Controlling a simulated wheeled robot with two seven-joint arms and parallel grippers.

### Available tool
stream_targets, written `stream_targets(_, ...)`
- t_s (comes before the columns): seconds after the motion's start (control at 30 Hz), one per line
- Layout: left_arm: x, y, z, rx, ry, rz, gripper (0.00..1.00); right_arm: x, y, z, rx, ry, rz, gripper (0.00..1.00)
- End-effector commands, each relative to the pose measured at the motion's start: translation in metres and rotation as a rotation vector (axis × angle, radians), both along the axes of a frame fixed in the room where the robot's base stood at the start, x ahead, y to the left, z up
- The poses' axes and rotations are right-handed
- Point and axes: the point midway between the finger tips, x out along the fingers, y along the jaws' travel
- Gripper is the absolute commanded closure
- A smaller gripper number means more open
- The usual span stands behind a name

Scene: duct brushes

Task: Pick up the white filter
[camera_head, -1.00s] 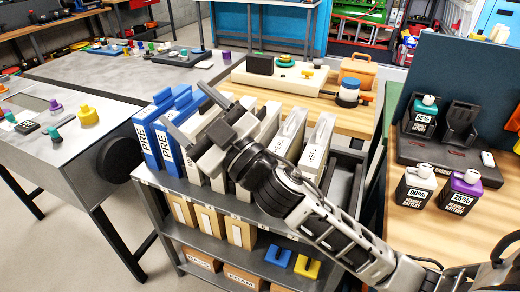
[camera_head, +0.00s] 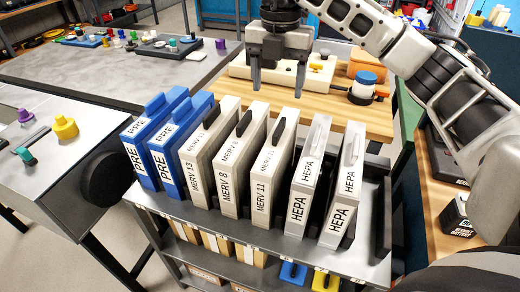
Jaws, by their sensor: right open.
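Two white filters marked HEPA stand upright at the right end of the shelf row, a left one (camera_head: 308,178) and a right one (camera_head: 343,188). Paler grey-beige filters marked MERV 13 (camera_head: 207,155), MERV 8 (camera_head: 238,160) and MERV 11 (camera_head: 271,165), with dark handles, stand to their left. My right gripper (camera_head: 278,88) points down with its two fingers apart and empty. It appears above and behind the MERV filters in the picture, touching none of them. My left gripper is out of view.
Two blue PRE filters (camera_head: 150,135) fill the left end of the dark shelf rack (camera_head: 280,245). Boxes and blue and yellow items sit on the lower shelf. A wooden bench (camera_head: 372,118) behind holds a white device and a blue-lidded jar (camera_head: 364,82).

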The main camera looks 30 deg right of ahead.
Motion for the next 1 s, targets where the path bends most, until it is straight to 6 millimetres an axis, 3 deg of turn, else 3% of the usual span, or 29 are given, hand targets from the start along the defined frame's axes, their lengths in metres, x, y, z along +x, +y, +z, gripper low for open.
stream_targets(0.07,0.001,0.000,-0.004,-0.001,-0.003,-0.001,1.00,-0.001,-0.001,-0.014,-0.004,0.006,-0.002,0.34)
stream_targets(0.23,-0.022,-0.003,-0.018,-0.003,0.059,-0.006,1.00,-0.002,-0.001,-0.049,-0.002,0.007,-0.001,0.34)
stream_targets(0.4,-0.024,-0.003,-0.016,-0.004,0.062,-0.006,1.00,-0.003,-0.001,-0.081,-0.002,0.005,0.001,0.34)
stream_targets(0.73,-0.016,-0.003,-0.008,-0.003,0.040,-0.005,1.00,-0.001,-0.001,-0.110,0.000,0.003,0.001,0.34)
stream_targets(1.0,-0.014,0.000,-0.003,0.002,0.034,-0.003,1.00,0.000,-0.003,-0.148,0.000,0.003,0.002,0.34)
